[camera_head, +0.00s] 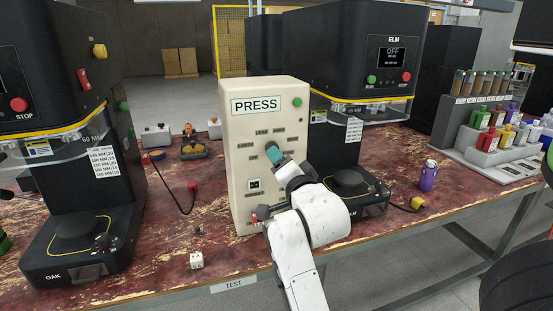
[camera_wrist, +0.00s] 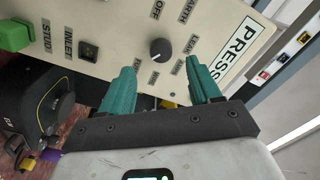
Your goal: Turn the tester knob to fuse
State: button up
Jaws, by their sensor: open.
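The tester is a cream box (camera_head: 240,115) marked PRESS, standing upright on the table. Its dark round knob (camera_wrist: 160,49) shows in the wrist view with a small light mark on its face. Labels ring the knob; OFF and EARTH can be read, but I cannot make out a fuse label for certain. My gripper (camera_wrist: 159,76) is open, its two teal fingers apart on either side of the knob in the picture. I cannot tell whether they touch it. In the head view my gripper (camera_head: 275,153) is at the tester's front and hides the knob.
The tester also has a square inlet (camera_wrist: 89,50) and a green stud (camera_wrist: 15,35). Black machines marked OAK (camera_head: 80,225) and ELM (camera_head: 345,55) stand on either side. A purple bottle (camera_head: 428,176) and a small white block (camera_head: 196,260) are on the worn red table.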

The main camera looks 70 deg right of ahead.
jog(key=shift+v, duration=2.25)
jog(key=w+a+f+n+g+y+p, duration=0.2)
jog(key=a+f+n+g+y+p, duration=0.35)
jog(key=a+f+n, duration=0.75)
jog(key=s+a+f+n+g+y+p, duration=0.4)
jog(key=s+a+f+n+y, duration=0.3)
jog(key=s+a+f, duration=0.5)
jog(key=shift+s+a+f+n+g+y, duration=0.25)
jog(key=shift+a+f+n+g+y, duration=0.2)
jog(key=shift+a+f+g, duration=0.3)
